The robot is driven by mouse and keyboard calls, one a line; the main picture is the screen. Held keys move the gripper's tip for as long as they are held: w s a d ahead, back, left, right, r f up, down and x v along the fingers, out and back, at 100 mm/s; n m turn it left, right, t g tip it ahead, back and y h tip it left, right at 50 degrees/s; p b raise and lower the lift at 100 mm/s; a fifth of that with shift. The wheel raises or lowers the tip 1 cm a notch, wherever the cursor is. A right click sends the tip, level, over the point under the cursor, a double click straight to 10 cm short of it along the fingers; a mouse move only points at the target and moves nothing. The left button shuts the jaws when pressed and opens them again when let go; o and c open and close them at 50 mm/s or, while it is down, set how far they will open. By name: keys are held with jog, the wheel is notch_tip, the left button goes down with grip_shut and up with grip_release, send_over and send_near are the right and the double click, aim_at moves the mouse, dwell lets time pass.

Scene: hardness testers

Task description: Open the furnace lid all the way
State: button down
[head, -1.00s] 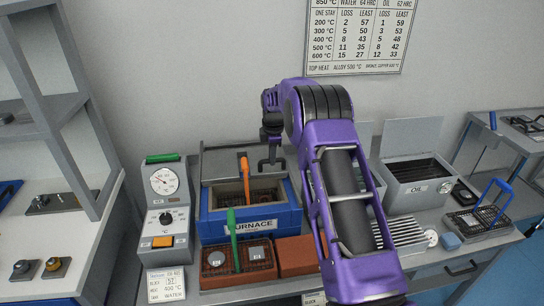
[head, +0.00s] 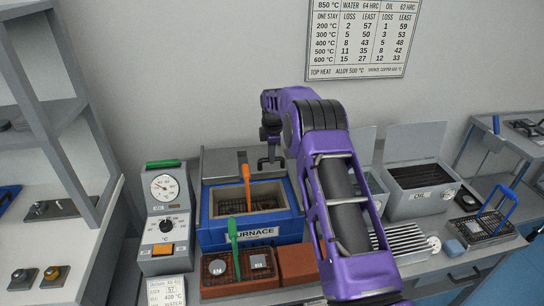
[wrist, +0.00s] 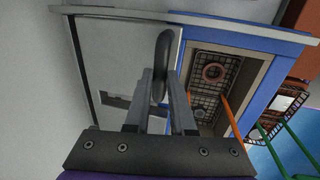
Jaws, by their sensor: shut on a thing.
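The blue furnace (head: 290,230) stands on the bench with its top opening uncovered, and a wire basket shows inside. The grey furnace lid (head: 222,163) is raised behind the opening; its exact angle is hard to tell. In the wrist view the lid (wrist: 105,60) lies left of the opening. My gripper (head: 270,162) is at the lid's right side. In the wrist view my gripper (wrist: 163,92) is shut on the dark lid handle (wrist: 163,50).
A control box (head: 165,220) with a dial stands left of the furnace. The oil tank (head: 410,205) is on the right, beyond my arm.

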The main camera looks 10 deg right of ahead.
jog(key=shift+s, duration=0.1)
jog(key=c, duration=0.8)
grip_release()
jog(key=shift+o, duration=0.2)
jog(key=shift+r, duration=0.15)
jog(key=s+r, duration=0.1)
jog(key=r, duration=0.7)
jog(key=s+r, duration=0.2)
jog(key=r, duration=0.7)
jog(key=shift+s+p, duration=0.25)
jog(key=shift+p, duration=0.05)
jog(key=shift+f, duration=0.1)
